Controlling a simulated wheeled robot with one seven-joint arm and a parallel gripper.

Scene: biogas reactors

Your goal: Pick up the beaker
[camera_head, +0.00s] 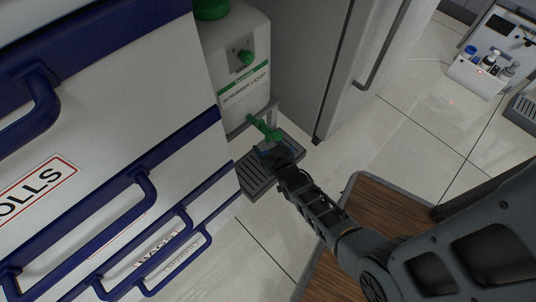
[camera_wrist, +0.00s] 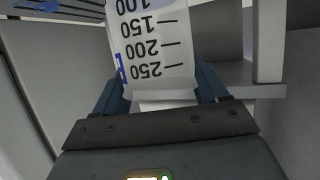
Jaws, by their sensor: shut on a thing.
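The beaker (camera_wrist: 152,45) is a clear, pale vessel with black graduation marks that read upside down in the wrist view. My gripper (camera_wrist: 160,88) has one dark blue finger on each side of it and is shut on the beaker. In the head view my gripper (camera_head: 277,152) is just below a green tap and over a grey slatted tray. The beaker is mostly hidden there by the gripper and the tap.
A white container (camera_head: 240,60) labelled scrubber liquid carries the green tap (camera_head: 264,129). The slatted tray (camera_head: 256,182) lies beneath. A white drawer cabinet (camera_head: 110,110) with blue handles stands close on the left. Tiled floor to the right is open.

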